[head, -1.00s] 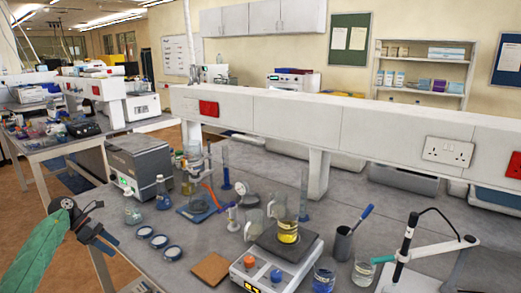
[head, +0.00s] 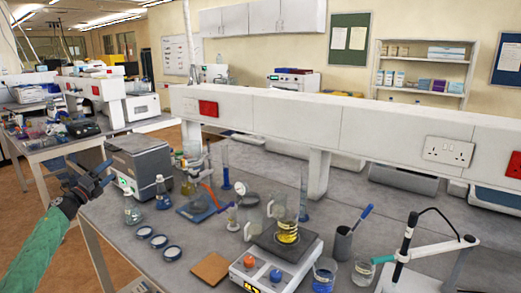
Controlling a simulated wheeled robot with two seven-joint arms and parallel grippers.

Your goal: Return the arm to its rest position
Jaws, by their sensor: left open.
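My left gripper (head: 92,180) shows at the left of the head view, on a green-sleeved arm that comes in from the lower left. It is open, with nothing seen between its fingers. My right gripper is not in view.
A hotplate (head: 275,265) bears a beaker of yellow liquid (head: 287,232). Blue-liquid flasks (head: 162,192), several small dishes (head: 159,241) and a probe stand (head: 405,255) share the bench. An aisle floor (head: 130,270) lies left of it.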

